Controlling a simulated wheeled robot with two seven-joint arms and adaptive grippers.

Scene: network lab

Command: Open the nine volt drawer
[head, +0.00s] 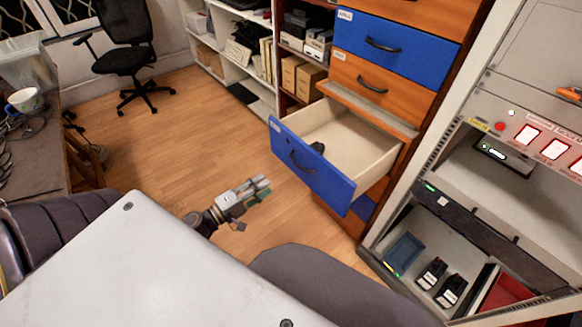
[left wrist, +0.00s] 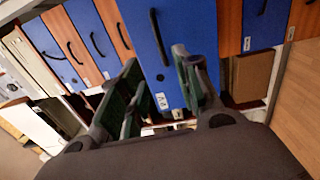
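A drawer cabinet with blue and orange fronts stands at the centre right of the head view. My right gripper is out of view.
A closed blue drawer (head: 394,52) and orange drawers (head: 371,86) are above the open one. An equipment rack (head: 450,200) stands close on the right. A black chair (head: 126,45) and white shelves (head: 228,30) are behind. The wood floor (head: 170,150) at left is clear.

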